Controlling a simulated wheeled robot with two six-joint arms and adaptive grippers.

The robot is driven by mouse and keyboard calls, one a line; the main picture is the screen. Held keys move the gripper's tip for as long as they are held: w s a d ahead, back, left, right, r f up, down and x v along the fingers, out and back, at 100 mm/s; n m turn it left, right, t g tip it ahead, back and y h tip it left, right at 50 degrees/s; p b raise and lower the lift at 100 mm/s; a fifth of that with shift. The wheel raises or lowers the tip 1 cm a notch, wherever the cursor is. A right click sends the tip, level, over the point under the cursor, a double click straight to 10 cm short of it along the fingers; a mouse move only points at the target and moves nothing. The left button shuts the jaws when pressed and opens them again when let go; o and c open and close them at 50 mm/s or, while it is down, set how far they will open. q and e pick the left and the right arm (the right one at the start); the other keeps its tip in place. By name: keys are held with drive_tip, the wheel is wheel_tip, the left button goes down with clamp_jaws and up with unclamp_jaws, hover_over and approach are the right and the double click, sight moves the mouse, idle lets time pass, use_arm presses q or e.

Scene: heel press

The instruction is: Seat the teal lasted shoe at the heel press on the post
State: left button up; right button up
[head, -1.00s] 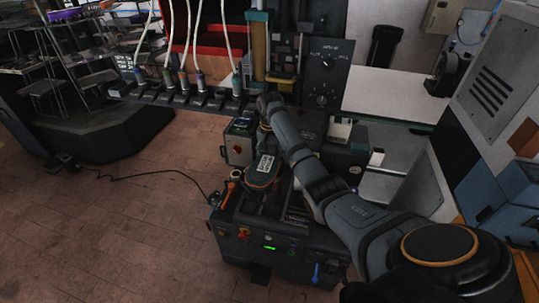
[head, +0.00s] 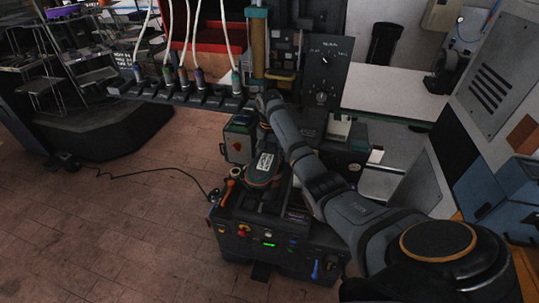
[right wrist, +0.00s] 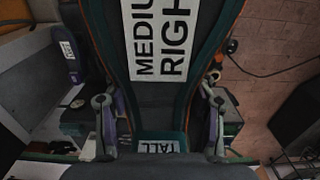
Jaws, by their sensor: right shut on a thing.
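The teal lasted shoe (right wrist: 158,100) fills the middle of the right wrist view. It has a dark face, teal sides, thin orange edging and white labels reading "MEDIUM RIGHT" and "TALL". My right gripper (right wrist: 158,112) is shut on it, one finger on each side. In the head view the shoe (head: 262,172) is a dark, orange-rimmed shape with a white label, below my right wrist and above the heel press (head: 268,243). The post is hidden beneath the shoe, so I cannot tell whether they touch. My left gripper is not in view.
An orange-handled tool (head: 230,187) is at the press's left edge. A dark knob panel (head: 322,85) rises behind. Open brick floor (head: 120,220) lies left.

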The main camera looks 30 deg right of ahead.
drive_tip(key=shift+f, duration=0.3)
drive_tip(key=o, duration=1.5)
drive_tip(key=shift+s+f, duration=0.1)
wheel_tip(320, 180, up, 8)
drive_tip(key=shift+f, duration=0.15)
